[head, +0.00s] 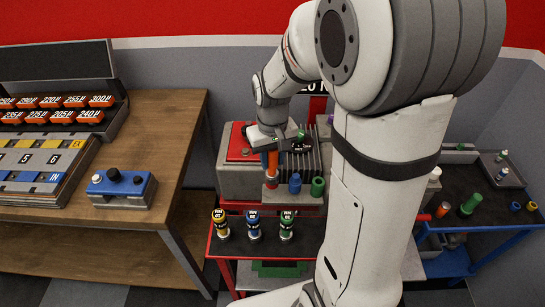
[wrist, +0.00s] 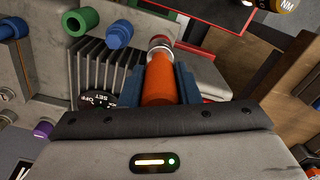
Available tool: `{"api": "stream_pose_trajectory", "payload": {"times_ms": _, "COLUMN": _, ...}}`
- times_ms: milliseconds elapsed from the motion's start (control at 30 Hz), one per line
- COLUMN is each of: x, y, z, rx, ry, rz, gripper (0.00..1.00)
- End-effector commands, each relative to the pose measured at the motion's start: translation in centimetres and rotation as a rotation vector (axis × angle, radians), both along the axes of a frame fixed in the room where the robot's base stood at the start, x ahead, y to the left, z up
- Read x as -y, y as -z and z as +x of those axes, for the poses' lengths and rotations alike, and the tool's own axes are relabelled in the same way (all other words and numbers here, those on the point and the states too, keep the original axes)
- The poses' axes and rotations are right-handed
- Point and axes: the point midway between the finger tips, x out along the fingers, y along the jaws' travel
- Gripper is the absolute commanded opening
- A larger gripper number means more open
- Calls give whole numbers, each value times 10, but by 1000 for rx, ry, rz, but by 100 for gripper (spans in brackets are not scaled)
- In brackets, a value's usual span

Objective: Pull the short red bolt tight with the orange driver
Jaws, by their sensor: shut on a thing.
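My gripper (head: 268,152) is shut on the orange driver (head: 272,164), which points down over the front ledge of the grey machine block (head: 240,182). In the wrist view the driver (wrist: 158,84) sits between the two blue-grey fingers of my gripper (wrist: 160,76). A silver collar and a red ring (wrist: 160,39) show at its far end. I cannot tell whether this red ring is the short red bolt or part of the driver, nor whether the tip touches a bolt head.
A blue cap (head: 295,183) and a green cap (head: 318,187) stand right of the driver on the ledge. A wooden bench (head: 165,125) is at left. My arm hides the right of the block.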

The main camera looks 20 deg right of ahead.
Motion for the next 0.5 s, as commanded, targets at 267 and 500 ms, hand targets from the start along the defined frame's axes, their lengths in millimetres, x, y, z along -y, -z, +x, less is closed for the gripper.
{"api": "stream_pose_trajectory", "payload": {"times_ms": 267, "x": 0, "y": 0, "z": 0, "rx": 1, "ry": 109, "rz": 0, "gripper": 2}}
{"api": "stream_pose_trajectory", "payload": {"times_ms": 500, "x": -1, "y": 0, "z": 0, "rx": 1, "ry": 200, "rz": 0, "gripper": 2}}
